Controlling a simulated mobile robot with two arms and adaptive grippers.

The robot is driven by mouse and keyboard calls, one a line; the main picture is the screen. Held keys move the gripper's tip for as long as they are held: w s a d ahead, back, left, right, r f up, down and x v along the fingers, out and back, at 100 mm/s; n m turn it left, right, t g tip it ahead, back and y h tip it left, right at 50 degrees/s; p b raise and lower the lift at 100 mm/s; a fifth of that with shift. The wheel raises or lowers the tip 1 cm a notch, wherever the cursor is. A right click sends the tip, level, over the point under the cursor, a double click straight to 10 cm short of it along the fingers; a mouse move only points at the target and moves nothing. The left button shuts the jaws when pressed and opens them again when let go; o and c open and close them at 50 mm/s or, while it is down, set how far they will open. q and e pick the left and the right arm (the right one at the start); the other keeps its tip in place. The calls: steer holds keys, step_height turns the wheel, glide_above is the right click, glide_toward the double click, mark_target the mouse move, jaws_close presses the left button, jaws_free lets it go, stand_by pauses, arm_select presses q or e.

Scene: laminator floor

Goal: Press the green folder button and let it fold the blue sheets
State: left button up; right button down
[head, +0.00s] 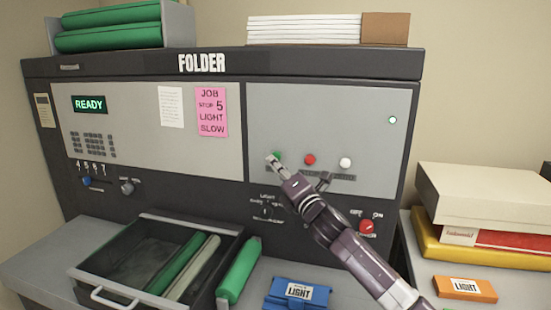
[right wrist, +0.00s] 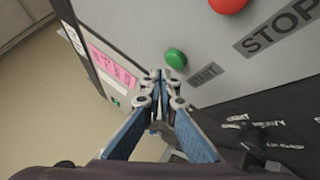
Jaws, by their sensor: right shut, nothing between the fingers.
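The folder machine (head: 150,66) fills the middle of the head view, and its green display (head: 89,104) reads READY. The green button (head: 278,155) is on its grey right panel, left of a red button (head: 310,160) and a white button (head: 345,162). My right gripper (head: 272,160) is shut and empty, its tips at the green button and partly covering it. In the right wrist view the tips (right wrist: 163,76) are just beside the green button (right wrist: 176,58); I cannot tell whether they touch. No loose blue sheets are recognisable. My left gripper is not in view.
An open drawer (head: 98,295) holds green and pale rolls. A blue block (head: 282,301) labelled LIGHT lies beside it. A pink note (head: 211,112) reads JOB STOP 5 LIGHT SLOW. A red-knobbed switch (head: 366,226) is low right; boxes (head: 485,190) are stacked at right.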

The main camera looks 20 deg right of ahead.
stand_by(0.4)
steer(key=shift+w+d, duration=0.25)
steer(key=shift+w, duration=0.1)
